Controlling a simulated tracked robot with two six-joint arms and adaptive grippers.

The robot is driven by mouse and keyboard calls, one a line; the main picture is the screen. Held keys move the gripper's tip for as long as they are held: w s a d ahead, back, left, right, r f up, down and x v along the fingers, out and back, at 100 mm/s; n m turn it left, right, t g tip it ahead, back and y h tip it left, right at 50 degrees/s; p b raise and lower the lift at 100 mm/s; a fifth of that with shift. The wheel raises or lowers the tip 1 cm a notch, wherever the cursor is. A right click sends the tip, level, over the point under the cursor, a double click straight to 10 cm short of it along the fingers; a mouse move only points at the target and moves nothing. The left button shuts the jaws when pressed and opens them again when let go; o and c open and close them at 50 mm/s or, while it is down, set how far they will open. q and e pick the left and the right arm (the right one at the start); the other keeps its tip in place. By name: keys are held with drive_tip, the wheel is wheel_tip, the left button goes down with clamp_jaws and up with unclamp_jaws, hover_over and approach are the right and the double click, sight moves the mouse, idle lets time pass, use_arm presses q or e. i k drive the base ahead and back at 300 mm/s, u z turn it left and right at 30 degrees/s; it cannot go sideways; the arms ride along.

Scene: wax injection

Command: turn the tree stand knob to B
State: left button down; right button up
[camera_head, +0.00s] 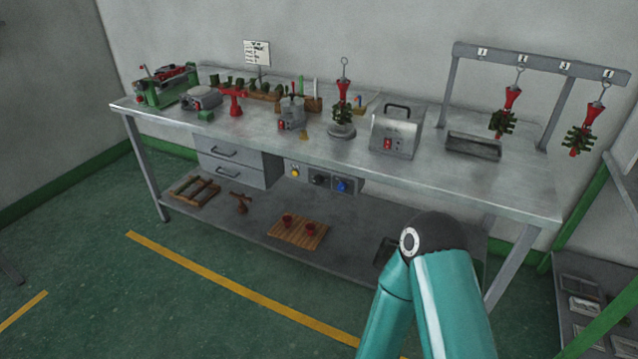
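A tree stand with a round grey base (341,131) stands on the metal bench, right of the middle. It bears a red wax tree (343,90) with green pieces around its lower part and a wire hook on top. Under the bench top is a small control panel with a yellow button (295,171), a black knob (319,180) and a blue knob (342,186). I cannot tell which knob belongs to the tree stand, nor read any letter. A teal arm of mine fills the lower right. Neither gripper is in view.
The metal bench (440,178) holds a grey box with a handle (396,132), a grey tray (473,146) and a hanging rack (535,60) with two wax trees. Below are drawers (230,152) and a shelf with a wooden board (299,232). Floor in front is clear.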

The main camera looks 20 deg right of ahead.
sight(318, 179)
drive_tip(key=u, duration=0.1)
drive_tip(key=i, duration=1)
drive_tip(key=z, duration=0.1)
